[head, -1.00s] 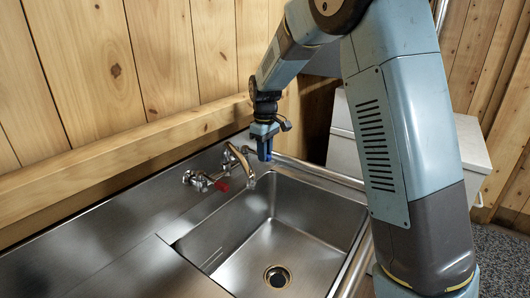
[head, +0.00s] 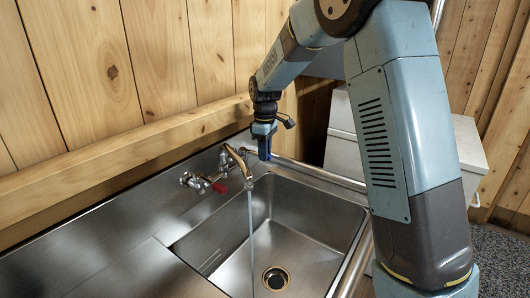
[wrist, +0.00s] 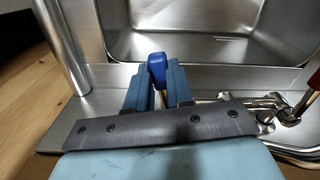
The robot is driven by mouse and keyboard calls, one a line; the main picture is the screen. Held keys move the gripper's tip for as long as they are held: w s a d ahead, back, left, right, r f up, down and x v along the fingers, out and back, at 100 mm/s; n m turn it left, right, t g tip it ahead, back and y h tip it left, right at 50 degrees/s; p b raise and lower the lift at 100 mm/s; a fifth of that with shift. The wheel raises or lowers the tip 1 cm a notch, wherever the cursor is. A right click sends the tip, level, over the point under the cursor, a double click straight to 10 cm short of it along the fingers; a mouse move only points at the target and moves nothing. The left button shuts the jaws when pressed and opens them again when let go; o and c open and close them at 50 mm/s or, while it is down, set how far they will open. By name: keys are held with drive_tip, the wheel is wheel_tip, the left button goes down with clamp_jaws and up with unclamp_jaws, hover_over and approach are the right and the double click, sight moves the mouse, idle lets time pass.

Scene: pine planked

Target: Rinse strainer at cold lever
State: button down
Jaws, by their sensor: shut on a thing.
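My gripper (head: 264,150) is at the back of the sink, to the right of the faucet spout (head: 236,158). In the wrist view my gripper (wrist: 157,85) is shut on the blue cold lever (wrist: 157,66), whose rounded end stands out between the fingers. The lever's base is hidden. A thin stream of water (head: 251,222) runs from the spout into the steel sink (head: 312,232). The round drain strainer (head: 276,278) lies in the sink floor, close to where the stream comes down.
A red lever (head: 220,187) is on the left side of the faucet. A steel counter (head: 125,235) extends left of the sink. A wooden ledge (head: 120,156) runs along the wall behind. A steel rail (head: 352,262) edges the sink's right side. A pale cabinet (head: 342,152) stands beyond.

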drive_tip(key=c, duration=1)
unclamp_jaws()
drive_tip(key=shift+r, duration=0.1)
wheel_tip(320, 180, up, 14)
drive_tip(key=shift+f, duration=0.25)
